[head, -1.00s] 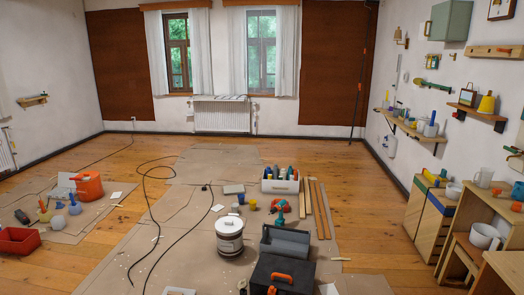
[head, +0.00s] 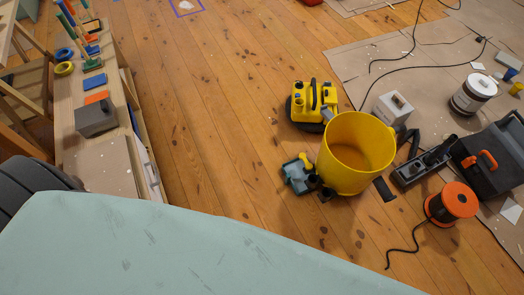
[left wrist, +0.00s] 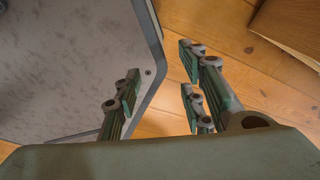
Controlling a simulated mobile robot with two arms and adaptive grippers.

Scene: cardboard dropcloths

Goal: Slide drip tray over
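I cannot make out for sure which thing is the drip tray. A small teal tray-like thing (head: 298,175) lies on the wood floor beside a yellow bucket (head: 356,152) in the head view. Neither gripper shows in the head view. In the left wrist view my left gripper (left wrist: 158,88) has its green-grey fingers spread apart, with nothing between them. Wood floor lies below it, and a scuffed grey panel (left wrist: 65,65), perhaps part of my own body, is at left. My right gripper is not in view.
A yellow machine (head: 314,103), an orange cable reel (head: 452,203), a black toolbox (head: 490,152) and a white pail (head: 473,94) stand at right. A low wooden bench (head: 95,150) with tools stands at left. The floor between bench and bucket is clear.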

